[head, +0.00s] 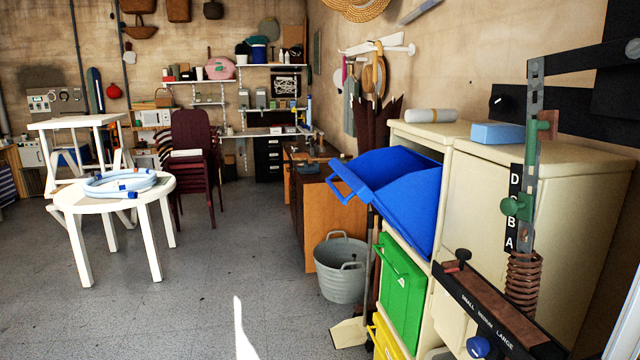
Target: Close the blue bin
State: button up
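The blue bin (405,198) is a tilt-out bin at the top of a cream cabinet (423,140), right of the middle in the head view. It is tilted out to the left, well open, with its hollow inside showing. Its handle (341,187) is at the left front edge. The green bin (398,290) below it looks shut. Part of a yellow bin (385,338) shows at the bottom. My gripper is not in this view.
A grey bucket (341,285) and a dustpan (352,330) stand on the floor left of the cabinet. A dark device with a copper spring (524,283) stands in the right foreground. A white round table (113,194) is at left. The middle floor is clear.

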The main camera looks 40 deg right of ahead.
aim_at(403, 184)
jog(key=z, duration=0.15)
jog(key=i, duration=0.95)
jog(key=u, duration=0.1)
